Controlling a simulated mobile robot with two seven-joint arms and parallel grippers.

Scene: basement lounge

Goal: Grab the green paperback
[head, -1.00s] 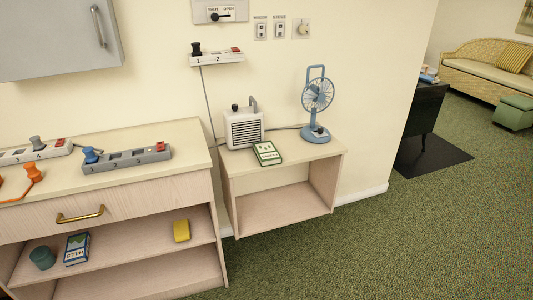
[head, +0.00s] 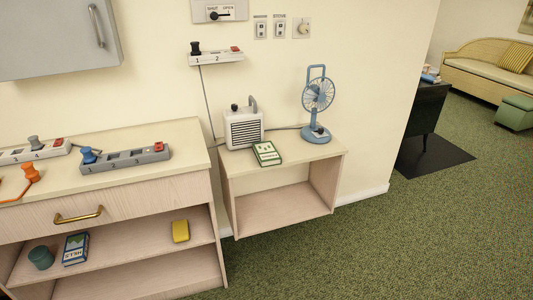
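The green paperback (head: 266,153), with a pale panel on its cover, lies flat on top of the low open-fronted wooden cabinet (head: 282,205). It is near the cabinet's front edge, in front of a small cream heater or radio (head: 244,128) and left of a blue fan (head: 317,98). Neither of my grippers shows in the head view.
A taller wooden cabinet (head: 140,188) at left bears power strips (head: 125,158) with plugs. Its shelf holds a blue-and-white box or book (head: 76,249), a green cup (head: 41,257) and a yellow block (head: 181,231). Green carpet (head: 360,245) is clear in front and right.

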